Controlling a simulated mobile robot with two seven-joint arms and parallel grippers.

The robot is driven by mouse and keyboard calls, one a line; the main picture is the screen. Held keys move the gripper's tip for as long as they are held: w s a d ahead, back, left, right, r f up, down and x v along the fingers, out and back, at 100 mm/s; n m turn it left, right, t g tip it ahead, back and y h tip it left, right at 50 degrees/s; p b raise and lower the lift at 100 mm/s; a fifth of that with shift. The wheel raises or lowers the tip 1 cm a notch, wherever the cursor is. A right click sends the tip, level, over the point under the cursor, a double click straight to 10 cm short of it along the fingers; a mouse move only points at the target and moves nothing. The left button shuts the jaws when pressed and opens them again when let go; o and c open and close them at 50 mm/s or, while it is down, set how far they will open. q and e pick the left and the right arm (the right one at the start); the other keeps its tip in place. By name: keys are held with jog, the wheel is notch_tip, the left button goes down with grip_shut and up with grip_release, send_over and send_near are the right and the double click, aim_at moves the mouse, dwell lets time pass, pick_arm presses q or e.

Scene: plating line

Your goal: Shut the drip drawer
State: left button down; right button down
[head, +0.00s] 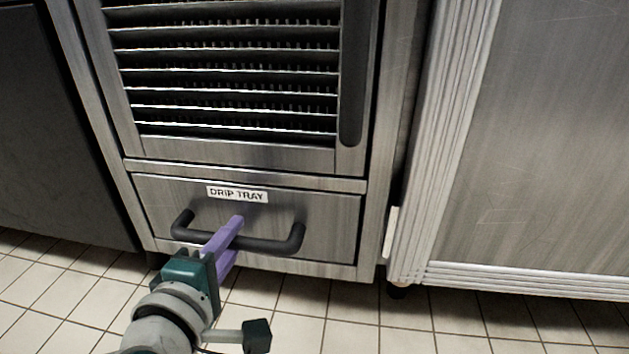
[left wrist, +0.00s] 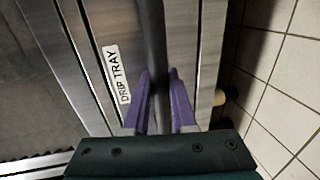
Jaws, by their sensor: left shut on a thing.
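The drip drawer (head: 330,215) is a steel front labelled "DRIP TRAY" at the bottom of a louvred cabinet. Its front looks about level with the frame around it; I cannot tell whether a small gap is left. A dark bar handle (head: 284,244) runs across it. My left gripper (head: 231,238) has purple fingers shut on the handle near its middle. In the left wrist view the handle (left wrist: 153,40) passes between the two fingers, and the label (left wrist: 117,74) shows to their left. My right gripper is in neither view.
The louvred panel (head: 230,65) with a long dark vertical handle (head: 353,75) is above the drawer. A steel unit (head: 560,150) stands to the right and a dark panel (head: 50,130) to the left. The tiled floor (head: 300,325) in front looks clear.

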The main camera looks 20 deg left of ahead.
pick_arm(q)
jog(key=shift+w+a, duration=0.1)
jog(key=shift+w, duration=0.2)
jog(key=shift+s, duration=0.15)
jog(key=c, duration=1.1)
grip_release()
jog(key=o, duration=0.4)
jog(key=shift+s, duration=0.25)
jog(key=shift+c, duration=0.2)
jog(key=shift+r, duration=0.1)
jog(key=shift+s+d+r+p, duration=0.2)
jog(key=shift+s+p, duration=0.15)
jog(key=shift+p, duration=0.15)
jog(key=p+v, duration=0.4)
jog(key=v, duration=0.5)
jog(key=shift+f, duration=0.15)
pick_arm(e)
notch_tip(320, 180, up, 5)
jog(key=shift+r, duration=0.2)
